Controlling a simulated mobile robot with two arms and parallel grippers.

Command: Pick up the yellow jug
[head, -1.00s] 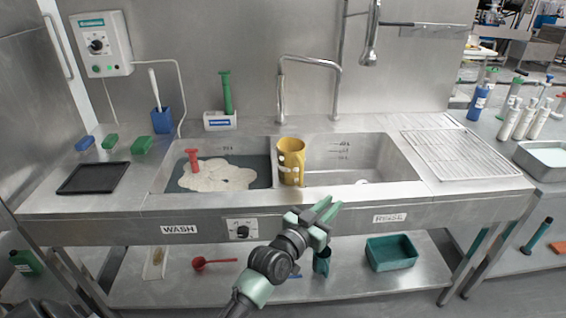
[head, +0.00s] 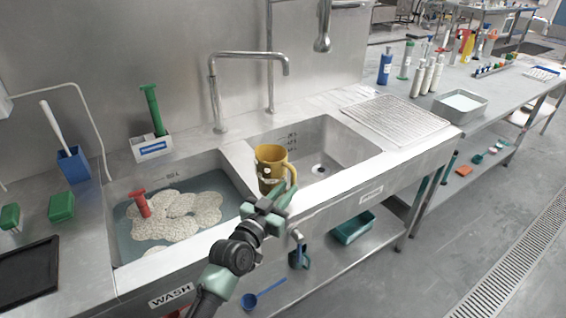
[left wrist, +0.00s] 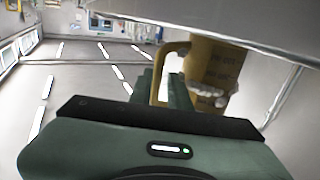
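The yellow jug (head: 271,164) stands upright at the divider between the two sink basins, its handle facing right in the head view. White foam clings to its lower side. My left gripper (head: 272,201) is just in front of and below the jug, at the sink's front edge, with its fingers apart. In the left wrist view the jug (left wrist: 214,70) is close beyond the green fingers (left wrist: 165,90), and its handle lines up with the gap between them. I cannot tell whether the fingers touch the handle. My right gripper is in neither view.
The left basin holds foamy water and a red-handled tool (head: 140,203); the right basin (head: 325,165) is empty. A tall faucet (head: 215,90) stands behind. A drying rack (head: 395,117) lies to the right. A teal bin (head: 352,228) sits on the lower shelf.

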